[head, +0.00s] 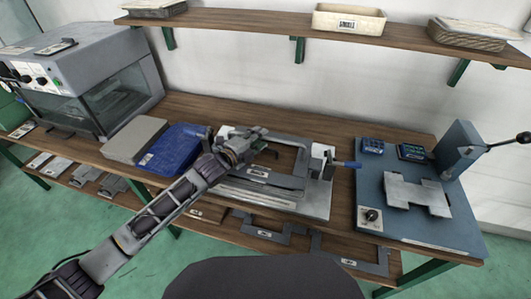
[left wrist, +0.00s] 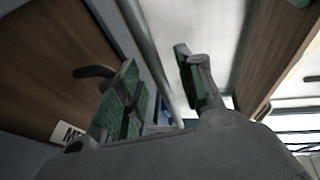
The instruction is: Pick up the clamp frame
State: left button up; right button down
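The clamp frame (head: 298,160) looks like a grey rectangular frame on a pale base plate (head: 318,205) in the middle of the bench. A blue-handled clamp (head: 345,163) is at its right side. My left gripper (head: 246,146) is over the frame's left part and hides some of it. In the left wrist view my left gripper (left wrist: 157,85) has its two green-padded fingers apart. A long grey bar (left wrist: 148,48) shows in the space between them; I cannot tell whether it touches a finger. My right gripper is not in view.
A blue tray (head: 170,150) and a grey block (head: 134,139) are left of the frame. A blue-grey press (head: 415,225) with a lever stands right. A glass-fronted machine (head: 85,75) is far left. A shelf (head: 260,20) with boxes runs above; flat plates lie below the bench.

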pick_arm(q)
jog(key=shift+w+d+f, duration=0.15)
jog(key=shift+w+d, duration=0.25)
jog(key=shift+w, duration=0.05)
grip_shut()
dwell(0.3)
